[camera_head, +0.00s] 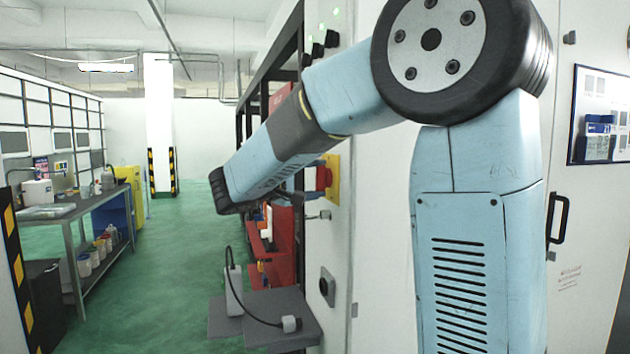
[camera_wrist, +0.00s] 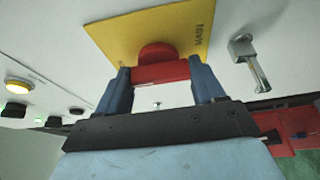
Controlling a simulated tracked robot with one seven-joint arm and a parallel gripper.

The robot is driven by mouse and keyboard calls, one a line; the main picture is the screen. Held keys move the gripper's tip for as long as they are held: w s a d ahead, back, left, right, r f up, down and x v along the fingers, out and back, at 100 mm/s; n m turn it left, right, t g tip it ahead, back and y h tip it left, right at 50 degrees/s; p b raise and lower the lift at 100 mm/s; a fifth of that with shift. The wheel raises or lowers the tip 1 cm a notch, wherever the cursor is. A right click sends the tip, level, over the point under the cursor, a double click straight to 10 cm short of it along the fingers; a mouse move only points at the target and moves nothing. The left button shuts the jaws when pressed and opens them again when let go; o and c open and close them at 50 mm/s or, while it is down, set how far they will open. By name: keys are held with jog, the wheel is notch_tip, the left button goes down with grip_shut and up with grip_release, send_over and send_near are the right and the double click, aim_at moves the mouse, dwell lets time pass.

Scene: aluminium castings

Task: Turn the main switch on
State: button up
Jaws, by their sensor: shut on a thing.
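The main switch is a red rotary handle (camera_wrist: 160,68) on a yellow plate (camera_wrist: 150,35) marked MAIN, fixed to a white cabinet face. In the wrist view my gripper (camera_wrist: 162,74) is shut on the red handle, with one blue finger at each end of its bar. In the head view the red handle (camera_head: 323,178) and yellow plate (camera_head: 333,180) show partly beside my arm. The handle's exact angle against any on or off mark cannot be read.
A metal latch handle (camera_wrist: 250,62) sticks out right of the plate in the wrist view. Buttons, one of them yellow (camera_wrist: 19,86), sit on the left. Below, in the head view, a grey shelf (camera_head: 285,308) juts from the cabinet. The green floor to the left is open.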

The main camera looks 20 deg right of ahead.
jog(key=shift+f, duration=0.3)
jog(key=o, duration=1)
jog(key=shift+r, duration=0.15)
jog(key=shift+o, duration=0.2)
jog(key=v, duration=1.4)
